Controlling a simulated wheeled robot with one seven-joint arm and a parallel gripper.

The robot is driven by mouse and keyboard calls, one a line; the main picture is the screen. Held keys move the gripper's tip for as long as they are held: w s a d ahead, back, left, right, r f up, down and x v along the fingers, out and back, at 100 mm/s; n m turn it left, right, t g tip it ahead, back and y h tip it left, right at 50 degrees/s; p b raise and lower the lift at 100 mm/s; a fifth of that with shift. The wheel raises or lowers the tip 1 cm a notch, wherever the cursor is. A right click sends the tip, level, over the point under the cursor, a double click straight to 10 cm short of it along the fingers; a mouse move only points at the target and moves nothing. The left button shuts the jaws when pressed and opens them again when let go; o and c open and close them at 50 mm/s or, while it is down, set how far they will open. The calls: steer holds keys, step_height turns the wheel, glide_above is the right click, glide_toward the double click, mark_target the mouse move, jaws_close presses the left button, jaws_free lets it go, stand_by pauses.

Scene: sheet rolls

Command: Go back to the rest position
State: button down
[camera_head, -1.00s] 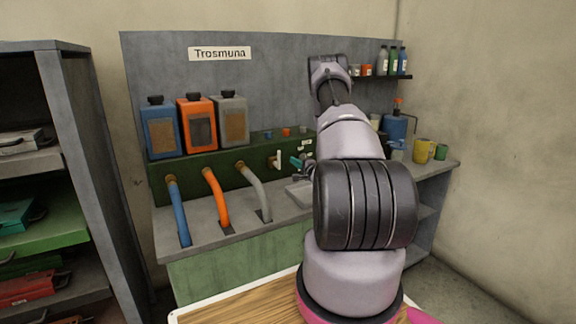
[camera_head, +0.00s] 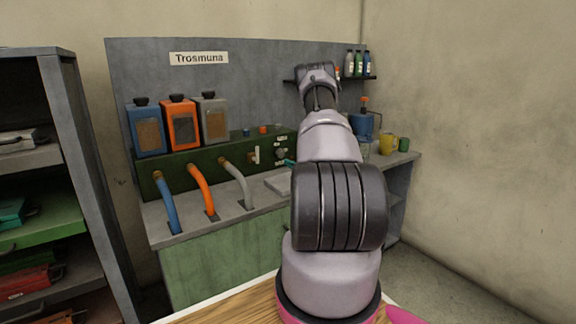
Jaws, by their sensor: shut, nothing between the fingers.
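My arm rises from its pink-ringed base at the lower middle of the head view. Its dark ribbed joint and pale lilac links reach up and away in front of the workbench (camera_head: 225,222). The far end that shows is a dark joint near the bench's back panel (camera_head: 250,75). My gripper cannot be made out; it is hidden behind the arm or out of view. The arm covers part of the bench's right half.
Blue (camera_head: 146,130), orange (camera_head: 181,127) and grey (camera_head: 213,121) canisters stand on the green ledge, with coloured hoses below. Yellow (camera_head: 386,144) and green (camera_head: 404,144) mugs stand at the bench's right end. A shelf unit (camera_head: 85,170) is at left. Floor (camera_head: 430,285) is clear at right.

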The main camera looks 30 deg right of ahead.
steer(key=w+a+r+n+g+y, duration=0.2)
steer(key=a+r+n+y, duration=0.35)
steer(key=a+r, duration=0.85)
steer(key=s+a+r+n+g+y, duration=0.2)
steer(key=s+a+r+g, duration=0.2)
steer(key=a+r, duration=0.35)
steer(key=s+a+r+n+g+y, duration=0.1)
steer(key=s+a+r+g+y, duration=0.2)
steer(key=s+a+r, duration=0.45)
steer(key=s+a+r+n+g+h, duration=0.2)
steer(key=s+a, duration=0.3)
steer(key=s, duration=0.2)
steer(key=s+a+r+n+g+h, duration=0.2)
steer(key=s+a+r+g, duration=0.1)
steer(key=s+a, duration=0.35)
steer(key=s+d+r+n+t+h, duration=0.1)
steer(key=s+h, duration=0.4)
steer(key=s, duration=1.1)
steer(key=shift+d+r+t+h, duration=0.35)
steer(key=shift+d+r+t, duration=0.2)
steer(key=shift+d+t, duration=0.55)
